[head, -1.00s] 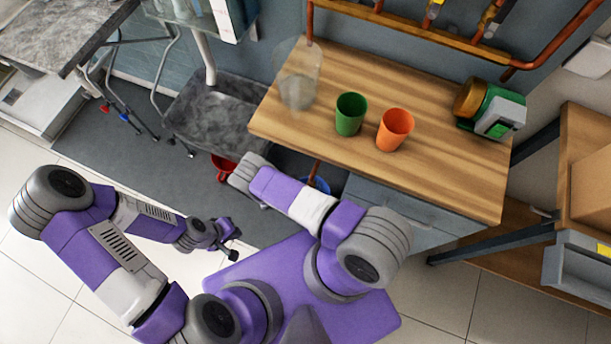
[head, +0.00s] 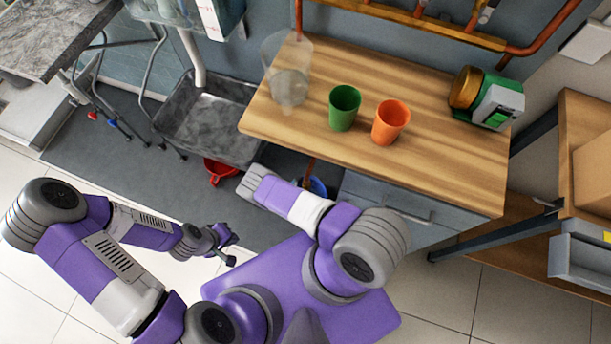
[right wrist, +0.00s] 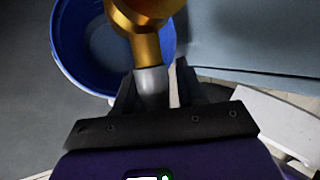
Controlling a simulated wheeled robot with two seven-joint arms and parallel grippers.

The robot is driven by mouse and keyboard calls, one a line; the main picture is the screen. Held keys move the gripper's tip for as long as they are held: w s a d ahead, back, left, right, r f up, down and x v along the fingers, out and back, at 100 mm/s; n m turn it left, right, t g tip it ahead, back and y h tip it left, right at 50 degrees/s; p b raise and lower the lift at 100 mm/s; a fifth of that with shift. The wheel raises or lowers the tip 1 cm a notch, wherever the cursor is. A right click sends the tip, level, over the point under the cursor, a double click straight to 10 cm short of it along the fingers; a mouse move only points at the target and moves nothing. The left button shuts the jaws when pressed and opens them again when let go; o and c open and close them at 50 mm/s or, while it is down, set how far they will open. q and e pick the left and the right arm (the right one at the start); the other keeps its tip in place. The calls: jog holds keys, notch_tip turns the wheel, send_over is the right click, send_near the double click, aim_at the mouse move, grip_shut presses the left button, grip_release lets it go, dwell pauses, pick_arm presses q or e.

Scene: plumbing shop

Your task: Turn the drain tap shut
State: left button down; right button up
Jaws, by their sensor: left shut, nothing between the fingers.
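In the right wrist view, a brass fitting (right wrist: 148,42) with a grey end piece (right wrist: 151,84) hangs over a blue bucket (right wrist: 82,45). I take this to be the drain tap. My right gripper (right wrist: 155,92) is open, with its dark fingers on either side of the grey piece. A light gap shows between that piece and the right finger. In the head view my right gripper is hidden by the arm, near the blue bucket (head: 318,187) below the bench edge. My left gripper (head: 230,252) is shut and empty, low over the floor.
A wooden bench (head: 440,165) carries a clear container (head: 288,75), a green cup (head: 344,107), an orange cup (head: 390,122) and a green device (head: 497,104). Open floor lies left of my arms.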

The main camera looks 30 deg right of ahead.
grip_shut()
jog(key=shift+s+d+g+h, duration=0.1)
jog(key=shift+s+g+h, duration=0.3)
jog(key=shift+g+h, duration=0.25)
jog(key=shift+d+r+g+h, duration=0.1)
jog(key=shift+r+g+h, duration=0.15)
jog(key=shift+g, duration=0.1)
jog(key=shift+n, duration=0.3)
jog(key=shift+o, duration=1)
grip_release()
jog(key=p+v, duration=0.1)
jog(key=v, duration=0.6)
jog(key=shift+r+p, duration=0.25)
jog(key=shift+p, duration=0.1)
